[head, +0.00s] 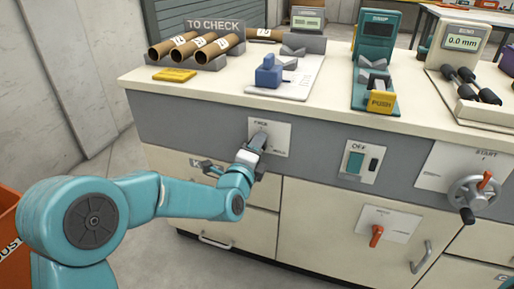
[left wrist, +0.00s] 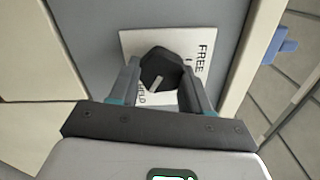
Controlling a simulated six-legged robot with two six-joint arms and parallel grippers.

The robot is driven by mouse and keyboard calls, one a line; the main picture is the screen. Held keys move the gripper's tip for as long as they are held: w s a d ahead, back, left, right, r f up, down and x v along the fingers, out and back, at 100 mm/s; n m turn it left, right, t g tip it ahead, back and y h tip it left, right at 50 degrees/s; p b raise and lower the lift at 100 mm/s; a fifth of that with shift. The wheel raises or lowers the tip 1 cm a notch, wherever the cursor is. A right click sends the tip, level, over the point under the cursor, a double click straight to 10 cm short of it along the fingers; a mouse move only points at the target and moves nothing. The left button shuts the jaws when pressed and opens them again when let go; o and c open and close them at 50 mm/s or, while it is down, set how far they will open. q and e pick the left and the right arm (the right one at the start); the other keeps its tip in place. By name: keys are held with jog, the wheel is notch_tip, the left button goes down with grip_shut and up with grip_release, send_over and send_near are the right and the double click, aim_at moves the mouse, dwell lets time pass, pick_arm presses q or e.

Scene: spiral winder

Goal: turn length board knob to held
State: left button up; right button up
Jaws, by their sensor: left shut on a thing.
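The length board knob (left wrist: 163,66) is dark and many-sided, with a pale pointer line, on a white plate (head: 281,139) on the cabinet's grey front. The plate carries the words FREE and HELD; HELD is partly covered. In the left wrist view the pale line slants on the knob's side nearer HELD. My left gripper (head: 256,146) is shut on the knob, with one finger on each side of it in the left wrist view (left wrist: 160,88). In the head view the gripper hides part of the knob. My right gripper is not in view.
To the right on the front are an OFF switch plate (head: 349,163), a red-handled valve plate (head: 401,222) and a START crank (head: 474,194). A drawer handle (head: 203,167) sticks out just left of my left wrist. Cardboard tubes (head: 189,46) lie on the worktop above.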

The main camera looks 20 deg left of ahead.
pick_arm(q)
jog(key=o, duration=1.1)
jog(key=shift+c, duration=0.2)
jog(key=shift+s, duration=0.1)
jog(key=s+b, duration=0.1)
jog(key=s, duration=1.5)
jog(key=shift+a, duration=0.3)
jog(key=shift+a, duration=0.1)
